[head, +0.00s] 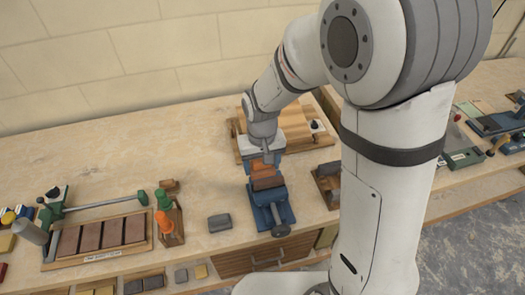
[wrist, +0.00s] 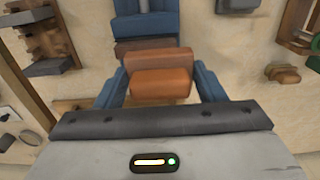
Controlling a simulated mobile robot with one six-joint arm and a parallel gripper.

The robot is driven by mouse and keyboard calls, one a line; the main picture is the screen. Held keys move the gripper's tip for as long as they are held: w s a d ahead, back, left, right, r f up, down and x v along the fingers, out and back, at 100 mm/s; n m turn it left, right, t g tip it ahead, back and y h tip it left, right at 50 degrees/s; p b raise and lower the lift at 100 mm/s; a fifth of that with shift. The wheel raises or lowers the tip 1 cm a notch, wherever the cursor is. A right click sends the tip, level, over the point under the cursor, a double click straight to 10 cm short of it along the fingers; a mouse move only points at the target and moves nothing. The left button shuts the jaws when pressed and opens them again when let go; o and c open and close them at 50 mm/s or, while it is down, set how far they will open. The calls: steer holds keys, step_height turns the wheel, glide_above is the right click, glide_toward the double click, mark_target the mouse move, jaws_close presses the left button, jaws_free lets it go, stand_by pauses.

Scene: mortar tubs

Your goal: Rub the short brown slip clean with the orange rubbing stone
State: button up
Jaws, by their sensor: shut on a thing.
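The orange rubbing stone (wrist: 161,83) sits between the two blue fingers of my gripper (wrist: 160,72), which is shut on it. In the head view the orange stone (head: 256,166) shows just under my gripper (head: 262,157). A short brown slip (head: 267,183) lies in a blue vise (head: 269,213), right beside the stone. In the wrist view the slip (wrist: 138,46) is partly hidden behind the stone, with the vise (wrist: 146,27) beyond. I cannot tell whether stone and slip touch. The slip's rubbed face is hidden.
A grey block (head: 220,222) lies left of the vise. A wooden holder (head: 168,220) with green- and orange-handled tools and a tray of brown slips (head: 95,240) stand further left. A wooden board (head: 296,121) lies behind, and a small wooden box (head: 328,183) is to the right.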

steer(key=shift+d+r+p, duration=0.1)
steer(key=shift+r+p, duration=0.75)
steer(key=shift+r, duration=0.8)
